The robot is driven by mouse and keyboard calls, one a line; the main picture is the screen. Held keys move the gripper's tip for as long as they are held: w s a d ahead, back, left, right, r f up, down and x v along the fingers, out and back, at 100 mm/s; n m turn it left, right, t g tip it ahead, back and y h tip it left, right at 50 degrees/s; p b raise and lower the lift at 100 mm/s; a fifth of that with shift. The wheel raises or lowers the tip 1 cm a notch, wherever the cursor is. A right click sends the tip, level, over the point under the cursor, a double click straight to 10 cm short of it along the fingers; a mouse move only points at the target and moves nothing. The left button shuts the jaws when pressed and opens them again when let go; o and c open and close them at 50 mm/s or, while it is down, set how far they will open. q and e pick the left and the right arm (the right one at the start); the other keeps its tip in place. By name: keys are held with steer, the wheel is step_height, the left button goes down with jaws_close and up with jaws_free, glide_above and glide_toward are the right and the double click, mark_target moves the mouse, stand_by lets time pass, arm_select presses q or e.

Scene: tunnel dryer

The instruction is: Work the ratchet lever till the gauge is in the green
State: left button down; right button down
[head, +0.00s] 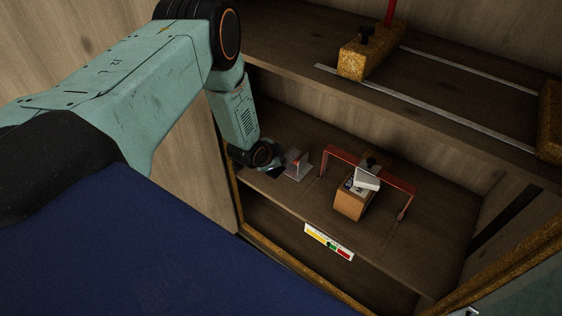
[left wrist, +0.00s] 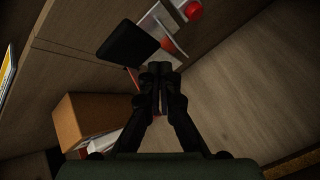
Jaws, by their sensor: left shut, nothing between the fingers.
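The gauge is a small strip (head: 317,235) on the shelf's front edge, with yellow at left, a small green part and red at right. I cannot make out its pointer. A grey metal bracket with red on it (head: 297,166) stands on the shelf. The left wrist view shows a flat black paddle (left wrist: 128,52) and a red knob (left wrist: 193,10) by pale metal plates; which part is the ratchet lever is unclear. My left gripper (left wrist: 158,68) is shut and empty, close beside the paddle; I cannot tell whether they touch. My right gripper is out of view.
A red frame (head: 345,155) stands over a cardboard-coloured box (head: 350,204) with a white object on top, right of the bracket. An upper shelf (head: 290,62) with metal rails and yellowish blocks overhangs behind. A wooden side wall (head: 190,165) stands close at left.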

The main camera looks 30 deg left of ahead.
arm_select(q)
steer(key=shift+r, duration=0.45)
steer(key=r+p, duration=0.5)
steer(key=shift+w, duration=0.2)
stand_by(0.4)
stand_by(0.5)
